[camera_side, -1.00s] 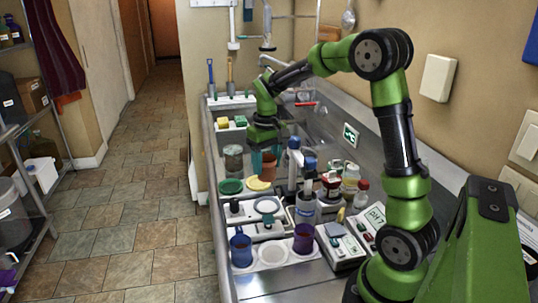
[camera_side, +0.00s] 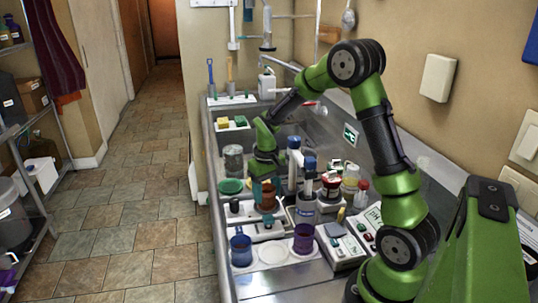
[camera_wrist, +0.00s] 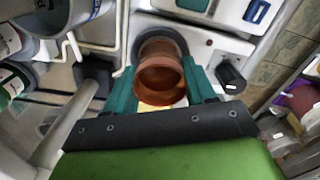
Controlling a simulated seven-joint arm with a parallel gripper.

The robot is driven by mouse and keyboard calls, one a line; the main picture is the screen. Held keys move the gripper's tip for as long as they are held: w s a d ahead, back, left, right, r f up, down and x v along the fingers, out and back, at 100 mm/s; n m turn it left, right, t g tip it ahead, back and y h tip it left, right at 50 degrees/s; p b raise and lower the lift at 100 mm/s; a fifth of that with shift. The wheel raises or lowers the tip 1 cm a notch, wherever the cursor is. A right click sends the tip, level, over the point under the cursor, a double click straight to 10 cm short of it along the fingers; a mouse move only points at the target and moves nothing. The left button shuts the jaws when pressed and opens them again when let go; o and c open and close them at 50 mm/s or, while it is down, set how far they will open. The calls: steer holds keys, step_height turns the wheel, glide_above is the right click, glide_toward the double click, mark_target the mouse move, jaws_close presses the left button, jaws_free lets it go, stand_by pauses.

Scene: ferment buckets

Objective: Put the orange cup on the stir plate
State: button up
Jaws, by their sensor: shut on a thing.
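The orange cup (camera_side: 267,198) is upright between the fingers of my gripper (camera_side: 266,182). In the wrist view, my gripper (camera_wrist: 164,88) has a teal finger on each side of the orange cup (camera_wrist: 162,78), which looks empty. The cup is over the round top of the stir plate (camera_side: 250,212), a white box with a dark knob. In the wrist view the stir plate's round grey disc (camera_wrist: 176,37) shows behind the cup's base. The cup hides most of the disc, and I cannot tell whether its base touches it.
A blue mug (camera_side: 241,250) and a purple cup (camera_side: 303,239) stand on a white tray at the front. A green lid (camera_side: 230,186) lies to the left. Bottles (camera_side: 331,185) and a blue-topped stand (camera_side: 293,160) crowd the right side.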

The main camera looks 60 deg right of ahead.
steer(key=shift+f, duration=0.15)
steer(key=o, duration=1.1)
steer(key=shift+c, duration=0.2)
step_height(320, 180, up, 12)
steer(key=s+a+r+t+y, duration=0.1)
steer(key=s+a+r+t, duration=0.2)
steer(key=s+a, duration=0.4)
steer(key=s+a+r+t+y, duration=0.1)
steer(key=s+a+r+t, duration=0.2)
steer(key=s+a, duration=0.4)
steer(key=a+t, duration=0.1)
steer(key=a, duration=0.2)
steer(key=shift+a+r+n, duration=0.25)
steer(key=shift+r+n, duration=0.05)
steer(key=shift+r, duration=0.05)
